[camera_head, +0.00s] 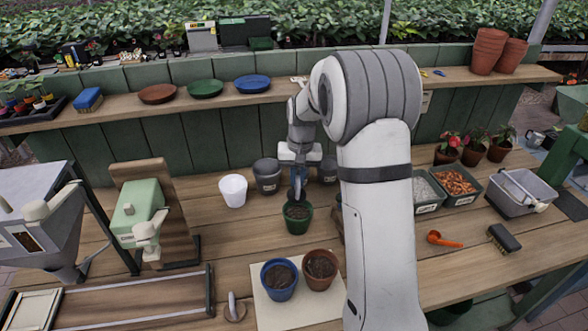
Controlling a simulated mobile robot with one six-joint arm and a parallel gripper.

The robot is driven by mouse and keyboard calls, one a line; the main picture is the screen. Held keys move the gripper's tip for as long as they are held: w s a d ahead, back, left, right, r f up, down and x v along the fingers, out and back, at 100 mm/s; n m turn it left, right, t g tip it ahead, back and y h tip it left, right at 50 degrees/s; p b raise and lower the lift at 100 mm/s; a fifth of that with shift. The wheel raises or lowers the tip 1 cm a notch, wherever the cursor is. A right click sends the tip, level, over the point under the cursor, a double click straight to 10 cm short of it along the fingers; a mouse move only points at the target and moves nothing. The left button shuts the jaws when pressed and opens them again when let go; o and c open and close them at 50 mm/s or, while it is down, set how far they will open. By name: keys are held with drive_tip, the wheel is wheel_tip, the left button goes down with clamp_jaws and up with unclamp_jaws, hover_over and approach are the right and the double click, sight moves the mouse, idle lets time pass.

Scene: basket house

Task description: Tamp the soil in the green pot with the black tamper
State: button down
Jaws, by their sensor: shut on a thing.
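The green pot (298,224) stands upright on the wooden bench, with dark soil (298,212) showing inside it. My gripper (300,182) points down just above the pot's far rim, its fingers close together. It is shut on a dark thing that looks like the black tamper, but this is small and mostly hidden. I cannot tell whether its lower end touches the soil.
A white pot (233,190) and a dark grey pot (267,176) stand left of my gripper. A blue pot (280,279) and a terracotta pot (319,270) with soil stand on a pale board in front. Trays (455,187) stand right of my arm.

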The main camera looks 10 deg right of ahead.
drive_tip(key=shift+s+a+f+b, duration=0.1)
drive_tip(key=shift+f+b, duration=0.2)
drive_tip(key=shift+f, duration=0.1)
wheel_tip(320, 180, down, 4)
drive_tip(key=shift+r+b, duration=0.2)
drive_tip(key=shift+b, duration=0.95)
drive_tip(key=shift+f+b, duration=0.4)
drive_tip(key=shift+f, duration=0.3)
drive_tip(key=shift+s+f+b, duration=0.1)
drive_tip(key=shift+f+b, duration=0.25)
drive_tip(key=shift+f, duration=0.25)
drive_tip(key=shift+r, duration=0.1)
drive_tip(key=shift+r+p, duration=2.25)
drive_tip(key=shift+r, duration=1.3)
